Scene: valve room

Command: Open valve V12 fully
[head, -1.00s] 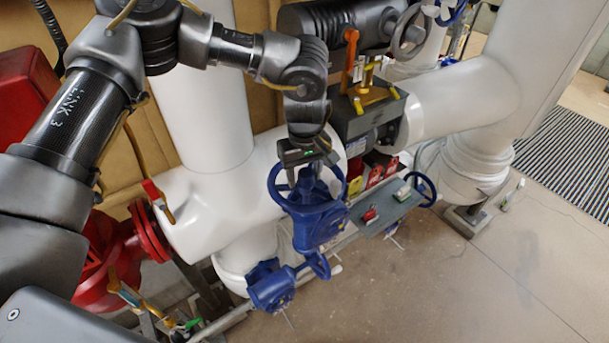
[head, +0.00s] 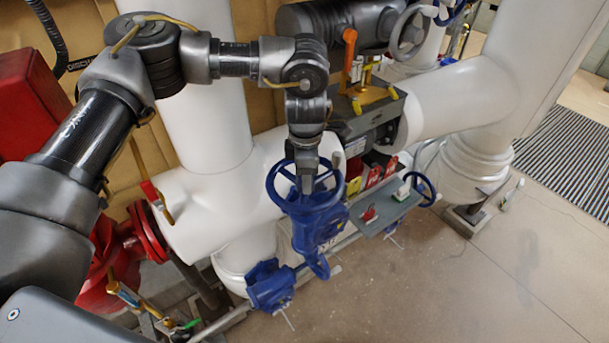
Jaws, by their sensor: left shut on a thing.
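A blue valve (head: 313,226) with a blue handwheel (head: 271,187) stands in front of the white pipes, near the middle of the head view. I cannot read a V12 label on it. My left gripper (head: 306,186) reaches down from above onto the middle of this handwheel and is shut on it. The wrist hides part of the wheel's far rim, and I cannot tell exactly which part lies between the fingers. My right gripper is not in view.
A grey shelf (head: 388,214) with small red and green items stands just right of the valve. Another blue handwheel (head: 433,191) is behind it. An orange lever (head: 350,50) rises near my left wrist. A red flanged pipe (head: 147,233) is at left.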

